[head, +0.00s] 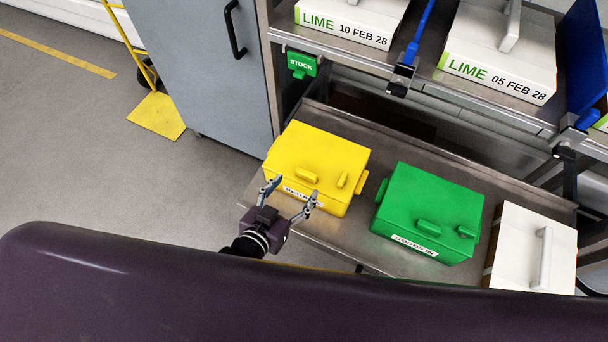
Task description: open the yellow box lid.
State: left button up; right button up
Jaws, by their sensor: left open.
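The yellow box (325,155) stands on the metal bench, and its lid looks shut. A small yellow handle (306,175) sticks up near the lid's front edge, with another raised yellow piece to its right. A white label with dark letters is on the front, partly hidden by my gripper. My left gripper (291,190) is open at the front of the yellow box, its two fingers apart and pointing towards it. I see nothing between the fingers. Whether a fingertip touches the box, I cannot tell. My right gripper is not in view.
A green box (432,205) stands right of the yellow one, then a white box (532,250) with a handle. White LIME boxes (503,55) sit on the shelf above. A grey cabinet (205,65) stands at the left. The metal bench (350,240) is bare between the yellow and green boxes.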

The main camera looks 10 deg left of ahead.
aim_at(306, 173)
pick_arm(q)
jog(key=x, duration=0.7)
jog(key=shift+w+d, duration=0.15)
jog(key=shift+w, duration=0.25)
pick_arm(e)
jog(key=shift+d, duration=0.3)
